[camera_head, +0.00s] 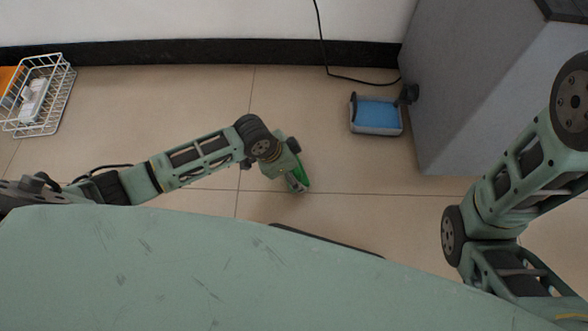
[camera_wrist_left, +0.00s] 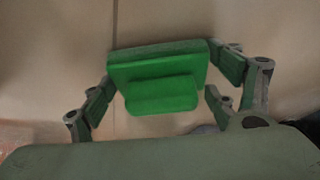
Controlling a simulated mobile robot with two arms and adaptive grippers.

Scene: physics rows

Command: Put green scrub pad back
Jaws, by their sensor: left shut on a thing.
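The green scrub pad (camera_wrist_left: 155,75) is a bright green block with a raised grip, seen between the fingers of my left gripper (camera_wrist_left: 162,93) in the left wrist view. In the head view the pad (camera_head: 303,177) shows as a green strip at the end of my left gripper (camera_head: 297,184), above the tiled floor. My left gripper is shut on it. My right arm comes in at the right of the head view, but its gripper is out of frame.
A grey tray with a blue inside (camera_head: 376,115) lies on the floor near the grey box-shaped unit (camera_head: 460,90). A white wire basket (camera_head: 40,95) stands at the far left. A black cable (camera_head: 345,78) runs down the wall. The tiled floor between basket and tray is mostly clear.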

